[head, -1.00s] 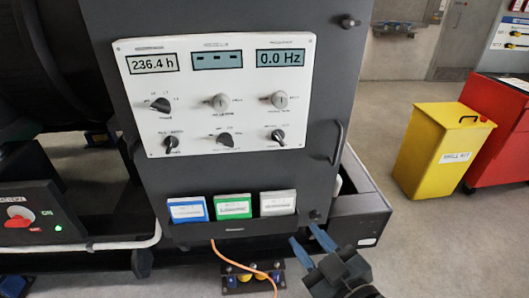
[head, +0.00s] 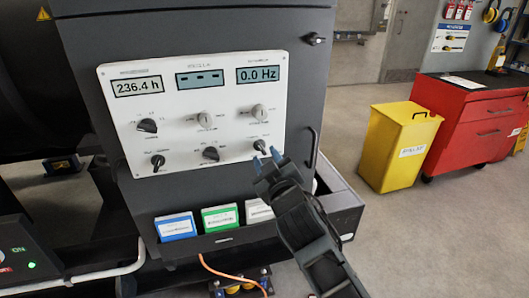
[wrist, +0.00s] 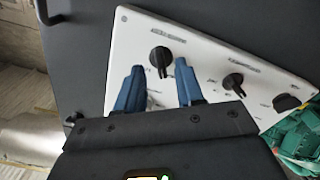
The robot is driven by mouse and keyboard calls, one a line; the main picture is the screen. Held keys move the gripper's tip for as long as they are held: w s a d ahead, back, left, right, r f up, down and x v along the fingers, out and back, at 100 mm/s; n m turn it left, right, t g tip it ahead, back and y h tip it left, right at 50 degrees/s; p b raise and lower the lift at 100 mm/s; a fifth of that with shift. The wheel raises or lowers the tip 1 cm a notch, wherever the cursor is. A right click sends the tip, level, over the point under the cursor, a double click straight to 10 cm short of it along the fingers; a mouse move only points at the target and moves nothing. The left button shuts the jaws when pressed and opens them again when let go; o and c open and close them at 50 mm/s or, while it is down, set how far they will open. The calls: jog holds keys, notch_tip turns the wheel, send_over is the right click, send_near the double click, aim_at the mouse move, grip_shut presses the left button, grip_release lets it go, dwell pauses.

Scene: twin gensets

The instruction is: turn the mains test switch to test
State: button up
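The white control panel (head: 190,170) on the dark cabinet carries several knobs in two rows. Its small labels are unreadable, so I cannot tell by text which is the mains test switch. A black rotary switch (head: 260,146) sits at the panel's lower right. My gripper (head: 267,160) is open and empty, its blue fingertips just below and right of that switch. In the wrist view a black switch (wrist: 160,60) shows between and just beyond the parted fingertips (wrist: 160,72); I cannot tell whether they touch it. Its lever is near upright there, tilted slightly.
A black handle (head: 313,147) stands out right of the panel. Blue, green and white card holders (head: 220,217) sit in a tray below. A yellow bin (head: 397,150) and a red cabinet (head: 475,115) stand to the right, with open floor before them.

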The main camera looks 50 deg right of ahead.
jog(key=shift+x, duration=1.05)
grip_shut()
